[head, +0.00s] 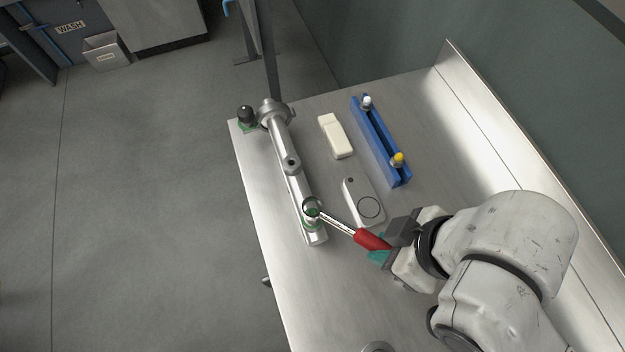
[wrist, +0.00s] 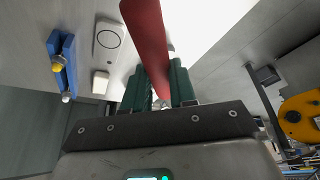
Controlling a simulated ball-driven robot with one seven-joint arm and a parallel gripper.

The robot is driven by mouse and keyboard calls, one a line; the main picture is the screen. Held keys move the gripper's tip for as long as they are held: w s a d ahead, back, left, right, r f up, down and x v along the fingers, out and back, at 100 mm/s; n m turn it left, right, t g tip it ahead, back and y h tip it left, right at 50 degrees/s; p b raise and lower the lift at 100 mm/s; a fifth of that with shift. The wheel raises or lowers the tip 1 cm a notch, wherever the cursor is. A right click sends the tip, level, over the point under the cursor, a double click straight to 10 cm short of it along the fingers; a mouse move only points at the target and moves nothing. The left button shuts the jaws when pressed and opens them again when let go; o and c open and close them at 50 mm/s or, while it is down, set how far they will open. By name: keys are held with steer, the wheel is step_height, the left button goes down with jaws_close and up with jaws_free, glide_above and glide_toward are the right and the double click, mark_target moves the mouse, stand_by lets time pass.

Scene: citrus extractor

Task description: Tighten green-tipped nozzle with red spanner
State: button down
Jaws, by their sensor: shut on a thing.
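The red spanner (head: 368,239) has a red handle and a bright metal shaft, and it lies at a slant over the bench. My gripper (head: 384,247) is shut on its handle, to the right of the silver pipe. In the wrist view the red handle (wrist: 148,35) stands between the green fingers of my gripper (wrist: 160,85). The spanner's ring end is at the green-tipped nozzle (head: 309,222) near the front end of the silver pipe (head: 283,150). The ring appears around or over the nozzle; the exact seating cannot be told. In the wrist view the spanner's head is out of sight.
A white device with a ring mark (head: 351,188) lies close to the right of the pipe. A cream block (head: 336,137) and a blue rack (head: 372,135) with white and yellow-topped pieces stand behind. A black knob (head: 246,114) is at the bench's far-left corner. A metal wall (head: 490,115) bounds the right.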

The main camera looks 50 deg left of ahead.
steer(key=shift+r, duration=0.4)
steer(key=shift+r+p, duration=1.8)
steer(key=shift+r, duration=0.15)
steer(key=shift+w+d+r+p, duration=0.1)
steer(key=shift+w+d+r, duration=0.1)
steer(key=shift+d+r, duration=0.45)
steer(key=shift+w+d+r+p, duration=0.15)
steer(key=shift+w+d+r, duration=0.15)
steer(key=shift+d, duration=0.65)
steer(key=shift+w+d+r+p, duration=0.15)
steer(key=shift+d+r, duration=0.35)
steer(key=shift+d, duration=0.3)
